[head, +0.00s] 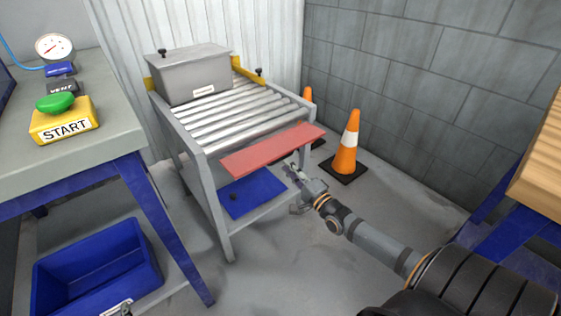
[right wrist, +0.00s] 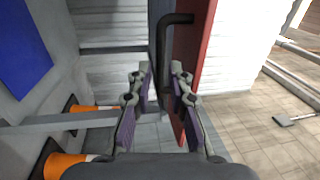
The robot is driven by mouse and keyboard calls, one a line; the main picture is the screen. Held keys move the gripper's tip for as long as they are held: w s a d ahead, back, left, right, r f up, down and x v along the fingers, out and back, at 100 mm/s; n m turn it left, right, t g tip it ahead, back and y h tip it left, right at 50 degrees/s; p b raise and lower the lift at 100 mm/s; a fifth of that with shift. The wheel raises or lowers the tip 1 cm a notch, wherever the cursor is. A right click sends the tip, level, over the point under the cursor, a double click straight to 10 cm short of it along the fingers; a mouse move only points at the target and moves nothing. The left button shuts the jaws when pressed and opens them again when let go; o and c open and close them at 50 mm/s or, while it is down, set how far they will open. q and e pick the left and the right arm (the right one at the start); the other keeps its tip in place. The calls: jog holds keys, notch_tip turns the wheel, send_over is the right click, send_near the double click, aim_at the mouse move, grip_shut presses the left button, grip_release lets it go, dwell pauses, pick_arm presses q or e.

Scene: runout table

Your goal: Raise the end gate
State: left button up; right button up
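The end gate (head: 272,150) is a red panel at the near end of the roller table, and its top face shows in the head view. In the right wrist view the gate (right wrist: 194,50) stands as a red strip just right of a dark bent handle (right wrist: 178,19). My right gripper (head: 298,186) is below and beside the gate's right part. In the right wrist view its fingers (right wrist: 162,76) are apart, with the dark handle bar between them and gaps visible.
A grey lidded box (head: 190,78) sits on the far rollers (head: 230,110). A blue panel (head: 252,193) lies on the shelf below. Orange cones (head: 347,147) stand at right by the block wall. A bench with a START button (head: 64,124) is at left, above a blue crate (head: 95,268).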

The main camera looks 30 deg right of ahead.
aim_at(281, 159)
jog(key=w+b, duration=0.2)
jog(key=w, duration=0.1)
jog(key=w+b, duration=0.1)
jog(key=shift+w+a+r, duration=0.2)
jog(key=shift+w+r, duration=0.15)
jog(key=shift+w, duration=0.05)
pick_arm(q)
notch_tip(281, 159, up, 27)
jog(key=m+t+h, duration=0.1)
jog(key=t, duration=1.1)
jog(key=shift+s+t, duration=0.4)
jog(key=shift+a, duration=0.1)
pick_arm(e)
grip_shut()
